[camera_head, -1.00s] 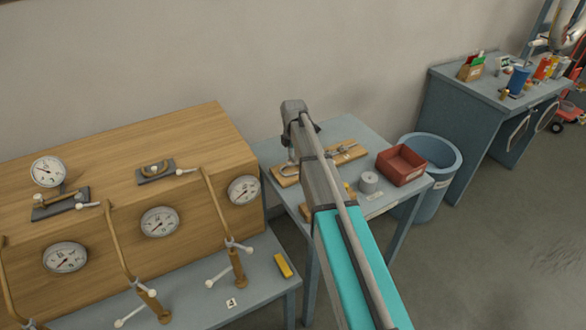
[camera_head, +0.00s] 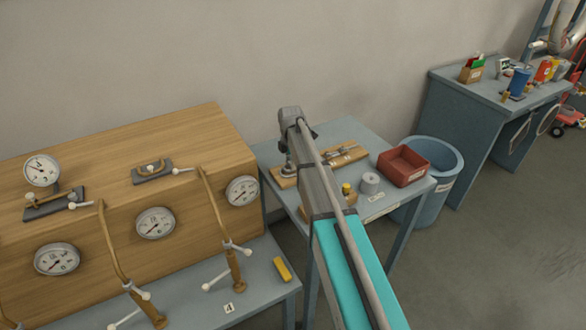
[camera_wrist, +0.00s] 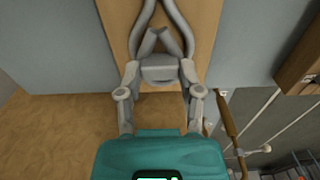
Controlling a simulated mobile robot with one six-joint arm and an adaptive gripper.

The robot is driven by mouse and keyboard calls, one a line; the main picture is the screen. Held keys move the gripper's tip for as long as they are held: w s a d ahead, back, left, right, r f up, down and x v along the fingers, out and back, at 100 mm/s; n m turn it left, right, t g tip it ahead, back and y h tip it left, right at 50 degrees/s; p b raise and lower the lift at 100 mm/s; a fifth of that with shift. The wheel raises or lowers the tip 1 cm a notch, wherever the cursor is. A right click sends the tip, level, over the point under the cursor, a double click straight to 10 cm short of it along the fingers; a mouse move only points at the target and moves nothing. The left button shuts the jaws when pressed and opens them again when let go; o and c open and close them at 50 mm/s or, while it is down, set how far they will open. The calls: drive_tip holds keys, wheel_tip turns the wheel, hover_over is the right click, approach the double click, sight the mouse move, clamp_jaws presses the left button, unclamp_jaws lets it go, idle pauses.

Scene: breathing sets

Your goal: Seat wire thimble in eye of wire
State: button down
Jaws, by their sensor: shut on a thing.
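The wire (camera_wrist: 174,18) is grey. Its two strands run over a wooden board and spread apart around my gripper. My gripper (camera_wrist: 160,72) is shut on the wire thimble (camera_wrist: 156,40), a grey pointed V-shaped piece whose tip lies between the two strands. I cannot tell whether the thimble touches the wire or is seated in its eye; my fingers hide the rest of the eye. In the head view my gripper (camera_head: 289,164) points down at the left end of the wooden board (camera_head: 327,164), close over it. My arm hides part of the board.
On the same table (camera_head: 345,132), a grey spool (camera_head: 370,183), a yellow-capped item (camera_head: 347,188) and a red tray (camera_head: 404,164) stand right of my arm. A blue bin (camera_head: 448,165) is beyond. A wooden gauge panel (camera_head: 110,160) stands left.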

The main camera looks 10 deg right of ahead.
drive_tip(key=shift+f+b, duration=0.3)
drive_tip(key=shift+f, duration=0.3)
drive_tip(key=shift+f, duration=0.15)
drive_tip(key=shift+c, duration=1.3)
unclamp_jaws()
drive_tip(key=shift+r, duration=0.2)
wheel_tip(320, 180, up, 12)
drive_tip(key=p, duration=1.2)
